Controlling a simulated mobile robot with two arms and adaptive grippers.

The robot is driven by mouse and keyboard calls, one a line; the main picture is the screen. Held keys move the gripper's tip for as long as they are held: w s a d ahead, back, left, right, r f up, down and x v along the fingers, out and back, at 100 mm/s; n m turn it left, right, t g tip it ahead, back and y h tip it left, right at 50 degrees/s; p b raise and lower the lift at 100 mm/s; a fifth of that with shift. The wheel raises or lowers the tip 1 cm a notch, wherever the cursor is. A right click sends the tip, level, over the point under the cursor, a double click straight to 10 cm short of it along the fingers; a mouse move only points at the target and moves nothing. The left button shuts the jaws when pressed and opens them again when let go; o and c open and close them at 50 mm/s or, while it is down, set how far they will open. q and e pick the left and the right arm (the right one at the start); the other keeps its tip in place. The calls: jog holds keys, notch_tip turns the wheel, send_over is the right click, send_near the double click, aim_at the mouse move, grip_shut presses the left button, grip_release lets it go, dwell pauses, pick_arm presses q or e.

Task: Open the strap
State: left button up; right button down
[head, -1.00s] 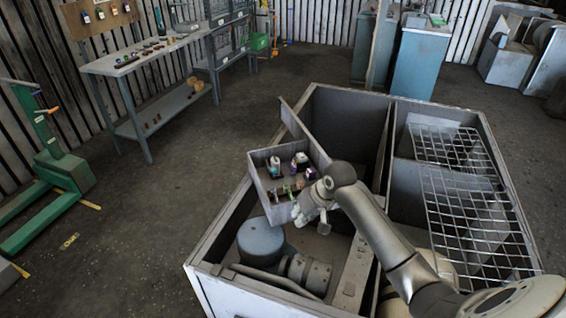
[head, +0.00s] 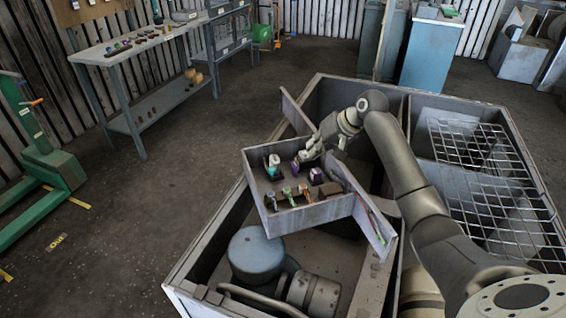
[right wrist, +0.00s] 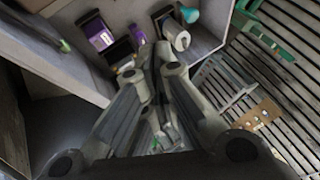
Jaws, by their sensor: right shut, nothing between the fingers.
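I cannot pick out a strap for certain in either view. The large grey open housing (head: 193,262) stands in the middle of the head view. A grey tray (head: 318,214) of small parts sits over its left half, beside a slanting flat board (head: 374,232). My right gripper (head: 306,155) is at the tray's far right edge, shut and empty, close to the parts. In the right wrist view the shut fingers (right wrist: 152,62) point towards the tray's contents, including a purple box (right wrist: 97,34) and a white roll (right wrist: 176,36). My left gripper is not in view.
A round blue-grey motor (head: 256,247) lies inside the housing below the tray. Wire grids (head: 490,215) cover part of its right side. A workbench (head: 125,58) and a green pallet jack (head: 45,165) stand to the left. The floor between is clear.

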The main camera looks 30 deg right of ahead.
jog(key=p+x, duration=0.1)
jog(key=x, duration=0.8)
jog(key=shift+w+f, duration=0.25)
jog(key=shift+f, duration=0.05)
jog(key=a+p, duration=0.1)
jog(key=w+a, duration=0.1)
jog(key=shift+w+a+f+p, duration=0.15)
jog(key=shift+w+a+p, duration=0.1)
jog(key=shift+a+p, duration=0.15)
jog(key=shift+w+a, duration=0.15)
jog(key=shift+a, duration=0.35)
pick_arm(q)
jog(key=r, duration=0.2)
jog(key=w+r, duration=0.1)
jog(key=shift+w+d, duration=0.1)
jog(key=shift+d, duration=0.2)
pick_arm(e)
jog(key=shift+f, duration=0.1)
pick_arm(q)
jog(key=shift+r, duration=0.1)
